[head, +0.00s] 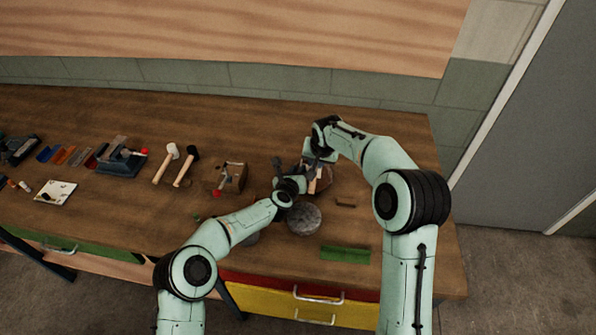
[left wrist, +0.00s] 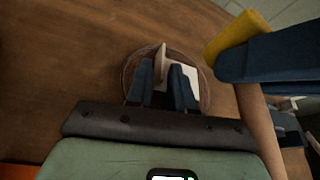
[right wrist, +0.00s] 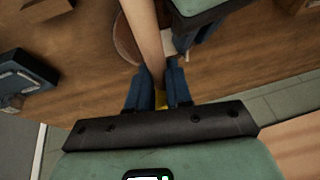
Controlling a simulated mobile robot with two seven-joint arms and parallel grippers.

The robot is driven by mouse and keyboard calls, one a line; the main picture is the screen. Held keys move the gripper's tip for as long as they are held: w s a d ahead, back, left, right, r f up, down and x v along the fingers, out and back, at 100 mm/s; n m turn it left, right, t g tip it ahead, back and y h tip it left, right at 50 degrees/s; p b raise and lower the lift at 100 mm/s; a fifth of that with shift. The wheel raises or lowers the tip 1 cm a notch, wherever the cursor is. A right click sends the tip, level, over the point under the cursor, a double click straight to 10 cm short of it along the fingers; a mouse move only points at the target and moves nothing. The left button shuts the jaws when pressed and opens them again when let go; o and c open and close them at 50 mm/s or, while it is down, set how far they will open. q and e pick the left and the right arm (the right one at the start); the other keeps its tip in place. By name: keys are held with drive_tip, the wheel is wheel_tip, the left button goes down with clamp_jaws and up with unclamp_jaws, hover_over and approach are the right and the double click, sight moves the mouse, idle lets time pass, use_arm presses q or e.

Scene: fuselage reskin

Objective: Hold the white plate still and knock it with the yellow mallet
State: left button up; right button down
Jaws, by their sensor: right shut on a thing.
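A pale, squarish white plate (left wrist: 190,73) rests in or on a round brown holder (left wrist: 128,70), partly hidden behind my left gripper's fingers. My left gripper (left wrist: 165,90) has its blue fingers apart, around or close over the plate; a gap shows between them. My right gripper (right wrist: 158,90) is shut on the yellow mallet, close to its head. The mallet's yellow head (left wrist: 236,35) shows in the left wrist view, with its wooden handle (right wrist: 143,35) running away from the fingers in the right wrist view. In the head view the mallet and plate are mostly hidden by the arms.
A grey round disc (head: 304,218) stands by my left wrist. A green block (head: 345,254) and a small brown piece (head: 345,202) lie near the front right. A white mallet (head: 166,163), a black mallet (head: 186,166) and a wooden box (head: 231,177) lie to the left.

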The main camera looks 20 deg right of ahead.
use_arm(q)
drive_tip(key=shift+w+d, duration=0.15)
clamp_jaws()
idle(1.1)
idle(0.3)
idle(0.4)
